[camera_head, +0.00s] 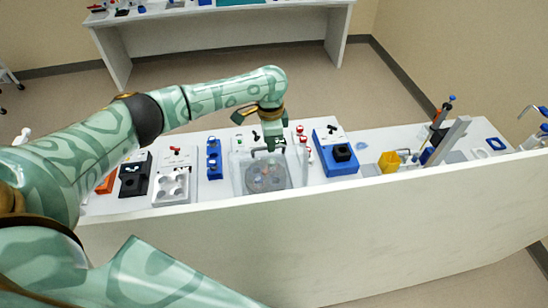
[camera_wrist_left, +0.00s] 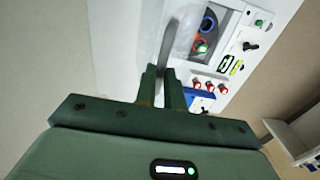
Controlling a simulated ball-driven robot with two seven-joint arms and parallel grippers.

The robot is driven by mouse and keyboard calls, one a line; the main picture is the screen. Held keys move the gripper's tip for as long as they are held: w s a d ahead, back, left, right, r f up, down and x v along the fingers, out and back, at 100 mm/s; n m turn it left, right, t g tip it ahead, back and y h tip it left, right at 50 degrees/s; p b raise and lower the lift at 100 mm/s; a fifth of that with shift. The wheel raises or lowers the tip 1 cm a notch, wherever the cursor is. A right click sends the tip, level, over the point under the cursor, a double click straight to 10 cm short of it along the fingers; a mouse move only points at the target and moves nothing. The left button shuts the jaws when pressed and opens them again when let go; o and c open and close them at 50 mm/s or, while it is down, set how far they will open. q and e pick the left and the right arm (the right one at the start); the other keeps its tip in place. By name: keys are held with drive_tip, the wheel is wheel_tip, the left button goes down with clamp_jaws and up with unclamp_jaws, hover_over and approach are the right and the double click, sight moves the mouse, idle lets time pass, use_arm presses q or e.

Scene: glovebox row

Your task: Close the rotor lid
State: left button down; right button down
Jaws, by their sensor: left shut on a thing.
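The grey round rotor (camera_head: 265,180) sits in a white machine in the middle of the bench in the camera_head view, seen through something clear. My left gripper (camera_head: 272,147) points down above the rotor's far side. In the left wrist view its fingers (camera_wrist_left: 163,88) are shut on a thin grey edge or bar, which seems to belong to the translucent lid (camera_wrist_left: 185,35). The lid's exact tilt is hard to tell. Behind it, a blue ring (camera_wrist_left: 208,23) and a red-and-green part show. My right gripper is in neither view.
A blue machine (camera_head: 340,165) stands right of the rotor, with red-capped items (camera_head: 301,138) between. A blue rack (camera_head: 214,160), a white block with round wells (camera_head: 172,187) and a black device (camera_head: 134,178) stand left. A yellow container (camera_head: 389,162) is farther right. A front panel edges the bench.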

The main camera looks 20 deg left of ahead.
use_arm(q)
drive_tip(key=w+a+f+g+b, duration=0.1)
drive_tip(key=w+a+b, duration=0.3)
drive_tip(key=w+b, duration=0.2)
drive_tip(key=shift+f+h, duration=0.25)
drive_tip(key=shift+h, duration=0.05)
idle(0.3)
drive_tip(key=c, duration=1.5)
unclamp_jaws()
wheel_tip(320, 180, up, 16)
drive_tip(key=w+a, duration=0.1)
drive_tip(key=w, duration=0.1)
